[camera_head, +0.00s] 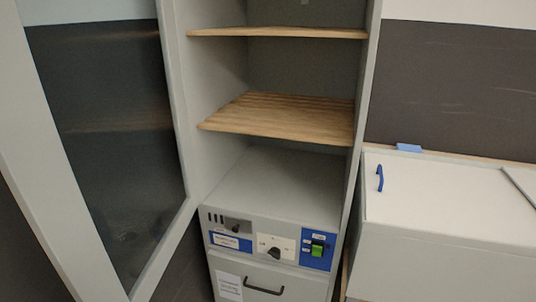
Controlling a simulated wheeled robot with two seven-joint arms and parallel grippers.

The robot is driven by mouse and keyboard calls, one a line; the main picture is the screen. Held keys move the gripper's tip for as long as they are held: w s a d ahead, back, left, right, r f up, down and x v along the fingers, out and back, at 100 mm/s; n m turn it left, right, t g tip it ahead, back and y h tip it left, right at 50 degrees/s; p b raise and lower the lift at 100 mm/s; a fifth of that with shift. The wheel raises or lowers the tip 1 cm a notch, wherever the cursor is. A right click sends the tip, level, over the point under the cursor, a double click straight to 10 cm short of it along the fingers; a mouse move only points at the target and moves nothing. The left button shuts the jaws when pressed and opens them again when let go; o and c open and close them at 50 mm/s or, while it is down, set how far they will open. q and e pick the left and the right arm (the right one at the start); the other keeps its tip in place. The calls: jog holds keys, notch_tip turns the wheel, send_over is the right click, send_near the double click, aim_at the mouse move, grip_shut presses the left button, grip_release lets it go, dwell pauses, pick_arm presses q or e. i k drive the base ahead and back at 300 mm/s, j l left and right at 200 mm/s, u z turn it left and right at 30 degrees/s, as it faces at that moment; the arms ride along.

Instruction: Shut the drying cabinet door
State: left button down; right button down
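The drying cabinet (283,186) stands in the middle of the head view, with its inside exposed. Its door (172,85) has a pale grey frame around a dark glass pane (105,130). The door stands wide open on the left side of the cabinet. Its lower edge runs down to the bottom of the picture. No handle on the door can be made out. Neither of my grippers shows in this view.
Inside are two wooden slatted shelves, an upper one (275,33) and a lower one (280,118). Below is a control panel (275,246) above a front with a dark handle (263,290). A white box-like unit (445,220) with a blue handle (380,178) stands close on the right.

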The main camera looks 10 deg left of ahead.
aim_at(35, 165)
jog(key=k+j, duration=0.1)
jog(key=j, duration=0.25)
jog(key=k+j, duration=0.1)
jog(key=j, duration=0.25)
jog(key=k+j+z, duration=0.1)
jog(key=j, duration=0.25)
jog(key=k+j, duration=0.15)
jog(key=j, duration=0.2)
